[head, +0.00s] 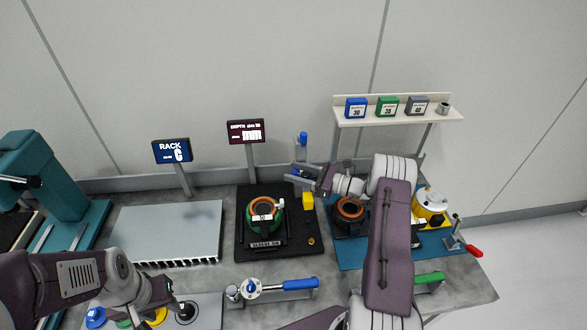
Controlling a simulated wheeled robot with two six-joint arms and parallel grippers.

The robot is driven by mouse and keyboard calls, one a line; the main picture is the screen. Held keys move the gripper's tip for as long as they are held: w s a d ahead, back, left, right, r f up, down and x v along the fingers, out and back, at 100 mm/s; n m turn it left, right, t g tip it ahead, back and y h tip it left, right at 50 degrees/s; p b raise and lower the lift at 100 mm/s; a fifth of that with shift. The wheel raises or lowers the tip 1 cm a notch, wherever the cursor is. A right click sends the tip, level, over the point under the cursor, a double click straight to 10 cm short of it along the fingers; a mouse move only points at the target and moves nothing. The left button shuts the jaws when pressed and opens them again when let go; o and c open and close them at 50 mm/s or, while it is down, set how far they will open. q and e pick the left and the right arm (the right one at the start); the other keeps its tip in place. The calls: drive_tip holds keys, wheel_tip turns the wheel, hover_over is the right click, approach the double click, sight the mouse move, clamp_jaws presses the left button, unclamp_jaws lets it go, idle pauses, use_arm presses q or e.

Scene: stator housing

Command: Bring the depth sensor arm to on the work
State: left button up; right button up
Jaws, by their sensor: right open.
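The depth sensor arm is probably the blue-capped grey post (302,142) at the back right of the black fixture plate (246,198); its lower part is hidden by my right gripper. The work, a green ring-shaped housing with a copper-coloured core (263,211), sits upright on that plate, with a small tag marked 50. My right gripper (298,179) is open around or beside the post; I cannot tell whether it touches it. My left gripper (172,300) is low at the bottom left, over coloured round parts; its jaws are unclear.
A DEPTH display (245,132) and a RACK display (172,151) stand behind the table. A blue-handled tool (285,286) lies in front. My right forearm covers much of the blue mat (350,256). A grey slab (165,228) is at left.

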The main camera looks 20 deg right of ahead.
drive_tip(key=shift+s+d+r, duration=0.1)
drive_tip(key=shift+s+d, duration=0.1)
drive_tip(key=shift+d, duration=0.05)
drive_tip(key=shift+w+a, duration=0.15)
drive_tip(key=shift+a, duration=0.1)
clamp_jaws()
idle(1.1)
